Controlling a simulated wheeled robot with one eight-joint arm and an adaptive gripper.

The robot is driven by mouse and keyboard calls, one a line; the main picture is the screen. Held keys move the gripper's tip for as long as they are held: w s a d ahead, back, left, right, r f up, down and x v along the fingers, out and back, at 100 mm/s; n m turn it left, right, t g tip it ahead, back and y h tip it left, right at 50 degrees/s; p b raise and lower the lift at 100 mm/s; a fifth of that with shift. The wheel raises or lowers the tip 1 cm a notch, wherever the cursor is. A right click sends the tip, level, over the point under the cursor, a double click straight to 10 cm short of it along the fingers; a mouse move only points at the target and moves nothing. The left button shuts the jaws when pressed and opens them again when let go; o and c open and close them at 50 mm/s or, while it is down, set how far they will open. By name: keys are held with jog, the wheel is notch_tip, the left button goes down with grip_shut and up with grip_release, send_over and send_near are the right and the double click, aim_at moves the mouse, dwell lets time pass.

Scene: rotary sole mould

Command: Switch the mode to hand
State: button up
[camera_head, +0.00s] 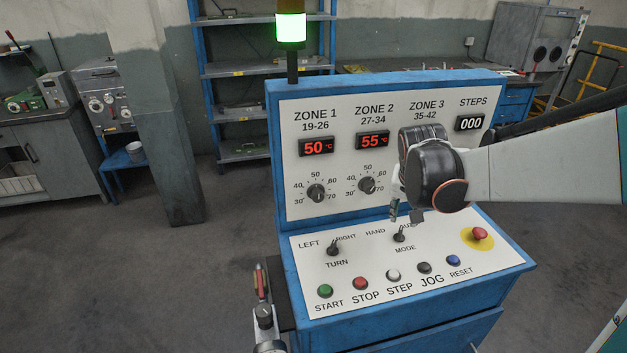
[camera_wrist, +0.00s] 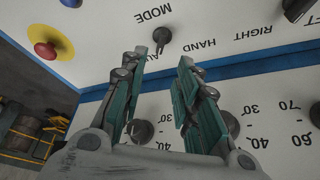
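The MODE switch (camera_head: 399,236) is a small dark lever knob on the sloped white panel, between the HAND label (camera_head: 375,231) and the partly hidden AUTO label. In the wrist view, which is upside down, the switch (camera_wrist: 161,37) shows just beyond the fingertips, with HAND to its right. Its lever seems to lean slightly to the AUTO side, though this is hard to tell. My gripper (camera_head: 405,213) hangs just above the switch. In the wrist view its green-padded fingers (camera_wrist: 163,58) are apart with nothing between them; they do not visibly touch the switch.
The TURN switch (camera_head: 333,248) is left of MODE. A red emergency button (camera_head: 480,233) on yellow is to the right. Several push buttons, including STEP (camera_head: 393,275), line the front. The upright panel with the ZONE 2 knob (camera_head: 367,185) rises close behind my gripper.

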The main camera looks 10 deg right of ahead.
aim_at(401, 229)
jog(key=b+x, duration=0.3)
jog(key=x, duration=0.6)
jog(key=shift+w+f, duration=0.1)
grip_shut()
